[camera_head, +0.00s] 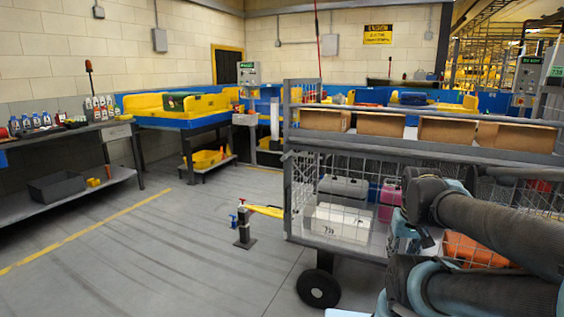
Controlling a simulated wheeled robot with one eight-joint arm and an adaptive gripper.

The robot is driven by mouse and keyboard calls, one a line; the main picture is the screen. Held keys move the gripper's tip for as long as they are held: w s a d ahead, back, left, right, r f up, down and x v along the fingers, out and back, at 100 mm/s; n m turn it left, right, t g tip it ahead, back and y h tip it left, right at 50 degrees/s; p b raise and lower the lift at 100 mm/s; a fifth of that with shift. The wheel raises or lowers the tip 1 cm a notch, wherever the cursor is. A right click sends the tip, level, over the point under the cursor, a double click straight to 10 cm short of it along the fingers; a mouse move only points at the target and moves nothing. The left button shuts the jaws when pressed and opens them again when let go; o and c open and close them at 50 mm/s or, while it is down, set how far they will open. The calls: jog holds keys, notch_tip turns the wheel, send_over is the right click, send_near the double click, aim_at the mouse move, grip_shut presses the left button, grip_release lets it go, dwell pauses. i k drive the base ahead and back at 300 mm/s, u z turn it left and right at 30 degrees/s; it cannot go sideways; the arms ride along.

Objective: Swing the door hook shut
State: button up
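A small dark post (244,232) stands on the floor just left of the wire cart, with a red and a blue part at its top. A flat yellow bar (264,211) reaches from beside the post towards the cart's left end. This bar may be the door hook, but I cannot tell for sure. I cannot tell whether the bar touches the cart. My dark arm links fill the lower right. A pale blue part with a dark tip at the arm's front may belong to my gripper, but its fingers cannot be made out. It is well right of the yellow bar.
The wire cart (288,190) holds cardboard boxes (325,119) on top and bins (342,222) inside; its black wheel (318,288) stands near the front. A workbench (70,130) and a blue-yellow conveyor (180,120) line the back. The floor (150,250) at left is clear.

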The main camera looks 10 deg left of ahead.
aim_at(284, 157)
jog(key=u, duration=0.05)
jog(key=k, duration=0.45)
jog(key=u, duration=0.7)
jog(key=i, duration=0.5)
